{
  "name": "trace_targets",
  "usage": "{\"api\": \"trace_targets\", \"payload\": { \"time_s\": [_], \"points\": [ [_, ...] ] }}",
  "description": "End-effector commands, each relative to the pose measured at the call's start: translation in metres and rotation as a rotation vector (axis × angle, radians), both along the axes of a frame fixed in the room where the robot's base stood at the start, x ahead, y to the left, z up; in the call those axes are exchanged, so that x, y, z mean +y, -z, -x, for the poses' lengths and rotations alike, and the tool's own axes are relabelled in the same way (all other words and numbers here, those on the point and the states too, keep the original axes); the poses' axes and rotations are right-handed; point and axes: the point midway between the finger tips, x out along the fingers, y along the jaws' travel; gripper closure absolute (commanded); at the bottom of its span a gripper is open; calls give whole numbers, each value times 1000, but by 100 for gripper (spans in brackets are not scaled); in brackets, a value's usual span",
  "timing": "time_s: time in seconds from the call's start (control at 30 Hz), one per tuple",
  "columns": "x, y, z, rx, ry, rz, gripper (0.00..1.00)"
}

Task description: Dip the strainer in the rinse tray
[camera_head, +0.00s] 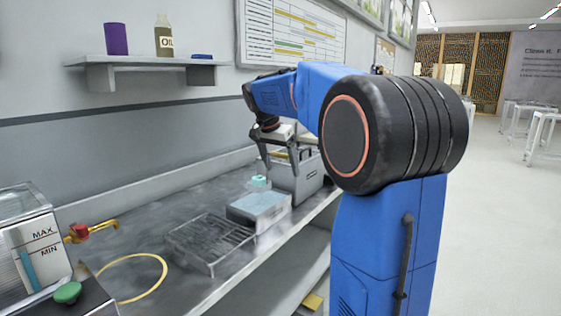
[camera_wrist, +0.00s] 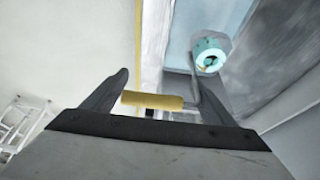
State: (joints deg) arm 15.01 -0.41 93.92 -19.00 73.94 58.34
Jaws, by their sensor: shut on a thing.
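My gripper (camera_head: 288,154) is shut on the yellow handle of the strainer (camera_wrist: 150,100). In the wrist view the handle lies crosswise between the two fingers (camera_wrist: 150,72). A thin grey rod leads from the handle to a small teal cup (camera_wrist: 209,54). In the head view the teal cup (camera_head: 259,181) shows over the back part of the rinse tray, a grey tray with pale blue liquid (camera_head: 245,215). I cannot tell whether the cup touches the liquid. The liquid also shows pale blue in the wrist view (camera_wrist: 210,18).
A wire rack (camera_head: 208,245) stands in front of the rinse tray, and a grey lidded box (camera_head: 297,178) behind it. A yellow ring (camera_head: 165,270), a red-handled tap (camera_head: 80,232) and a MAX/MIN tank (camera_head: 38,250) are at the left.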

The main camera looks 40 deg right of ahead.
Motion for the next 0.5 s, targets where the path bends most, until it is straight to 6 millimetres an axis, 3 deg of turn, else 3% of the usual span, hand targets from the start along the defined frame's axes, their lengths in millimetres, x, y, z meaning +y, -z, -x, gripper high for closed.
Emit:
{"api": "trace_targets", "payload": {
  "time_s": [0.5],
  "points": [
    [0, 30, 0, 0, 0, 1, 65]
  ]
}}
